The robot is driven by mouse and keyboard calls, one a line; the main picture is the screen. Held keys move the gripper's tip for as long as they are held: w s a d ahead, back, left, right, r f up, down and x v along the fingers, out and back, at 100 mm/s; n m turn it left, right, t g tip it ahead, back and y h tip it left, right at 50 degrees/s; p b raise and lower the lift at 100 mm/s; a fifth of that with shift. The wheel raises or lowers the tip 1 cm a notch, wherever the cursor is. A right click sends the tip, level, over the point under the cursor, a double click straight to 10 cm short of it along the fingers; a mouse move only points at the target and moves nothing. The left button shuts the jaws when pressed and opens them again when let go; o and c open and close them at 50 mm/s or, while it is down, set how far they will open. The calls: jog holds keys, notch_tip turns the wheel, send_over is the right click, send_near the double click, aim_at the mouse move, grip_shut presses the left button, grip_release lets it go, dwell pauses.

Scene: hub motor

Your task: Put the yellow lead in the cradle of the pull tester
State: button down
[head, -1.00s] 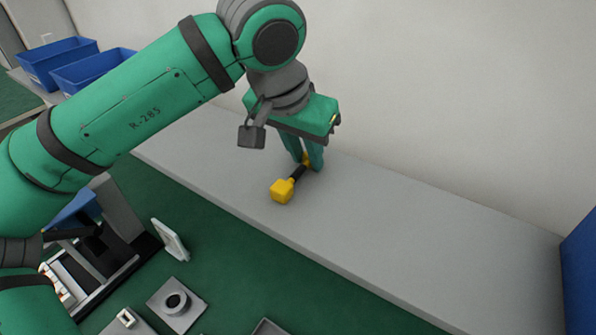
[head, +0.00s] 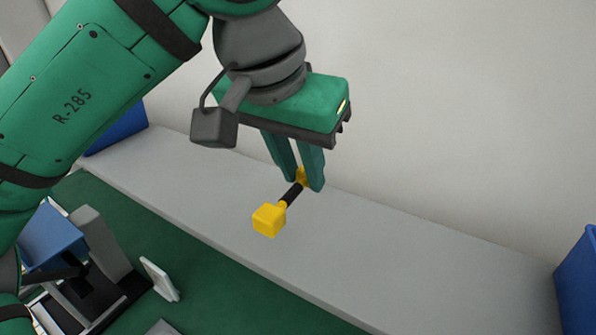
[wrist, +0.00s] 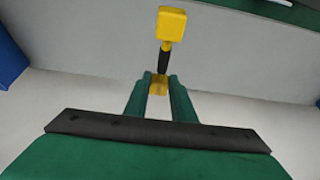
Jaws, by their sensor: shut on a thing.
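The yellow lead (head: 269,219) has a yellow block at its near end, a black middle and a yellow far end. My gripper (head: 304,184) points down and is shut on the far yellow end, with the block sticking out towards the camera. In the wrist view the lead (wrist: 172,25) extends up and away from between the fingers of my gripper (wrist: 159,84). The lead appears to be above the grey shelf, but the gap is hard to judge. I cannot pick out the pull tester's cradle for certain.
The long grey shelf (head: 400,245) runs along the wall, with bare room to the right. A blue bin (head: 577,285) stands at the right edge and another (head: 118,130) at the left. At lower left are a dark-based device (head: 100,245) and an upright white plate (head: 160,278).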

aim_at(269, 219)
jog(key=s+r, duration=0.3)
jog(key=s, duration=0.3)
jog(key=shift+s+d, duration=0.15)
jog(key=shift+s, duration=0.1)
jog(key=shift+d, duration=0.15)
